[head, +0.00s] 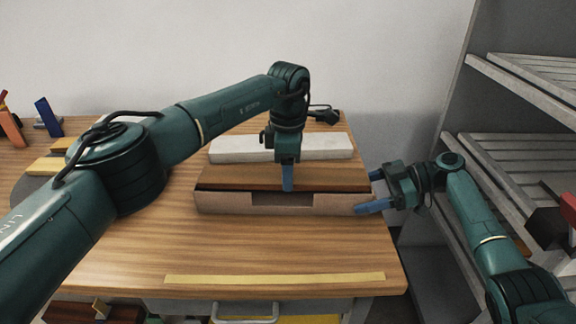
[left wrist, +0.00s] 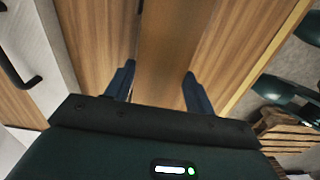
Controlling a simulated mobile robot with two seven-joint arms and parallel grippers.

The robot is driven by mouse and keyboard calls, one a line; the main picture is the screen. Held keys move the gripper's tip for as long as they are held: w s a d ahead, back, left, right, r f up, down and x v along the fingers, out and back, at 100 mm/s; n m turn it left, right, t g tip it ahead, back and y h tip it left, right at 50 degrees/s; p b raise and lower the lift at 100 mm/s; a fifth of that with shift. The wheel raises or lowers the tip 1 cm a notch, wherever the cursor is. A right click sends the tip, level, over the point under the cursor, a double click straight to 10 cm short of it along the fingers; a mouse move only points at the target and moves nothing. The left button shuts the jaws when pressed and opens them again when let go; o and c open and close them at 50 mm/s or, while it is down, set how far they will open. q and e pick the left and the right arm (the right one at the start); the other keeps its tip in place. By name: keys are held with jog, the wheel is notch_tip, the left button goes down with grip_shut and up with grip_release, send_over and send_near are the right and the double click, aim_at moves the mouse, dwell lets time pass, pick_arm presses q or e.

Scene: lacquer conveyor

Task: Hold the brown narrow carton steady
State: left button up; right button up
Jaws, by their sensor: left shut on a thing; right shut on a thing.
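The brown narrow carton (head: 235,180) lies lengthwise on the wooden table, with a dark brown top and a paler, notched front; I cannot tell whether that front is a separate piece. My left gripper (head: 288,181) points down at its middle. In the left wrist view, the blue fingers of the left gripper (left wrist: 158,74) stand either side of a brown strip of the carton (left wrist: 165,40), shut on it. My right gripper (head: 369,191) is shut on the carton's right end, one finger behind and one in front. The far left finger is hidden in the head view.
A long white box (head: 235,150) lies just behind the carton. A yellow strip (head: 275,279) runs along the table's front edge. Grey shelving (head: 520,75) stands at the right. Orange and blue items are at the far left. The table (head: 240,245) in front of the carton is clear.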

pick_arm(q)
jog(key=shift+f, duration=2.15)
jog(key=o, duration=0.6)
jog(key=o, duration=0.6)
notch_tip(320, 180, up, 12)
jog(key=shift+r, duration=0.1)
